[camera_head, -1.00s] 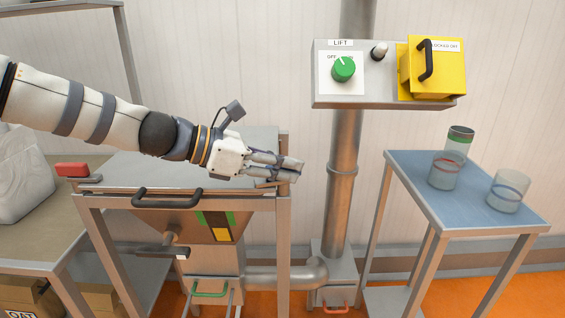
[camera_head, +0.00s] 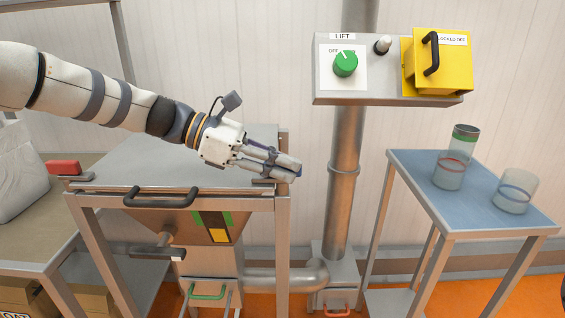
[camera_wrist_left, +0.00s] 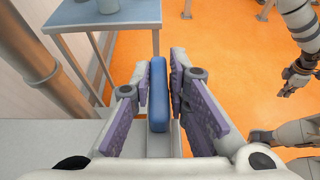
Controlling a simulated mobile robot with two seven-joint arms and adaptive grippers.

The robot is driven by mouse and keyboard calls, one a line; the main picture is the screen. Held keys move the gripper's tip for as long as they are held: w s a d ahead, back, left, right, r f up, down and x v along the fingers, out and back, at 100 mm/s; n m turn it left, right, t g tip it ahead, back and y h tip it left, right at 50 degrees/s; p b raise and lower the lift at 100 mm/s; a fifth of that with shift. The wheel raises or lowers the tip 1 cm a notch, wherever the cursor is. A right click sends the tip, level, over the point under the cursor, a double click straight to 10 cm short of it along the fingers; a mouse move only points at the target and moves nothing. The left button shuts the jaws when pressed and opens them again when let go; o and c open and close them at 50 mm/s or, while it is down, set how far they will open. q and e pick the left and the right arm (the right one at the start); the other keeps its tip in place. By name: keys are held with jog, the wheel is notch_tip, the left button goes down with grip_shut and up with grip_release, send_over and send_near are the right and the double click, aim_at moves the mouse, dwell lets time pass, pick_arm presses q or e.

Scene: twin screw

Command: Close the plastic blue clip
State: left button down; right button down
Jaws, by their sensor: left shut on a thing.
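The blue clip (camera_wrist_left: 158,95) is a slim blue bar standing between my fingers in the left wrist view. My left gripper (camera_head: 285,167) is at the right edge of the metal hopper table in the head view, and its fingers hide the clip there. The left gripper's purple-padded fingers also show in the left wrist view (camera_wrist_left: 160,100), on both sides of the clip, shut on it. My right gripper (camera_wrist_left: 293,80) hangs at the upper right of the left wrist view, well apart from the clip, too small to read its jaws.
A metal table (camera_head: 108,178) with a black handle (camera_head: 160,200) lies under my left arm. A grey pipe (camera_head: 344,205) rises just right of the gripper, below the lift control box (camera_head: 335,98). A blue-topped stand (camera_head: 430,185) with several jars is further right.

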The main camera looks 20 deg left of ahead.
pick_arm(q)
jog(key=shift+w, duration=0.1)
jog(key=c, duration=1.6)
grip_release()
jog(key=v, duration=1.2)
jog(key=shift+r, duration=0.1)
